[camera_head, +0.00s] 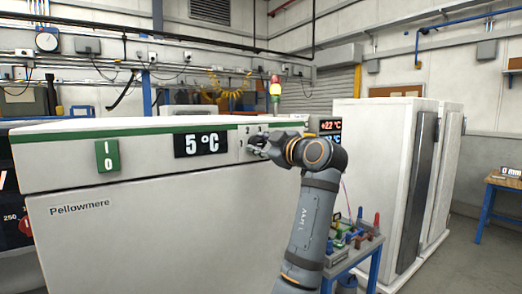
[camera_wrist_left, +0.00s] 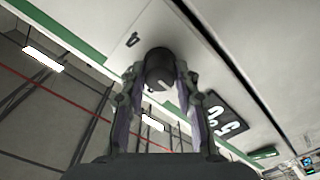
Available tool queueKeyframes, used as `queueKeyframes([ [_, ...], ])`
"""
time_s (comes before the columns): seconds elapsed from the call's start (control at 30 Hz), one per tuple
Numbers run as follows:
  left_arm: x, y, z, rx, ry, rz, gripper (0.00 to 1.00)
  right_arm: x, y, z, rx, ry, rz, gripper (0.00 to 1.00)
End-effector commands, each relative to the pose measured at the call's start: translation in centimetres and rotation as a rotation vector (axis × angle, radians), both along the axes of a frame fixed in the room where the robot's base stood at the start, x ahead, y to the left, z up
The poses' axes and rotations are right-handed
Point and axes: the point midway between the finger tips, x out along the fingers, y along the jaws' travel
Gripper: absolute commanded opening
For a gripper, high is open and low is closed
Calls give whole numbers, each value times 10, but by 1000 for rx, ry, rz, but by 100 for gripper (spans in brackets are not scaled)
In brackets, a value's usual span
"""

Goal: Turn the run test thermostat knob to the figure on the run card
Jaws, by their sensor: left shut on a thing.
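The thermostat knob (camera_wrist_left: 158,66) is a dark round knob on a pale panel, with a light pointer mark on its face. My left gripper (camera_wrist_left: 159,78) is shut on it, one finger on each side; in the head view the gripper (camera_head: 256,145) covers most of the knob. A figure (camera_wrist_left: 132,40) is printed beside the knob, and part of the scale (camera_head: 247,129) shows above the gripper. The display (camera_head: 202,144) on the white Pellowmere cabinet (camera_head: 150,230) reads 5 °C. I cannot make out a run card. My right gripper is not in view.
A green I/O switch (camera_head: 108,156) is left of the display. A red-figured display (camera_head: 330,125) reads +22 °C behind my arm. A blue-legged stand with coloured parts (camera_head: 355,240) is right of my arm, before white cabinets (camera_head: 375,170). Open floor lies at the far right.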

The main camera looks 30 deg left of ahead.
Motion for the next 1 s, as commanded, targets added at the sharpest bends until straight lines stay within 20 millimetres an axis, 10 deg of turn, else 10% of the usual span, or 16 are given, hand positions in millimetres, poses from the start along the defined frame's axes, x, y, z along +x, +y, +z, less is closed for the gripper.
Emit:
queueKeyframes([
  [0.57,1,0,-1,-14,-30,-1,0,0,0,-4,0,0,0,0],
  [0.6,0,0,-1,-14,-30,-1,33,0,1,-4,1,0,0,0],
  [0.7,0,0,-1,-13,-29,-1,47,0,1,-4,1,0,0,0],
  [1.0,0,0,0,-13,-30,0,54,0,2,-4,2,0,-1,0],
])
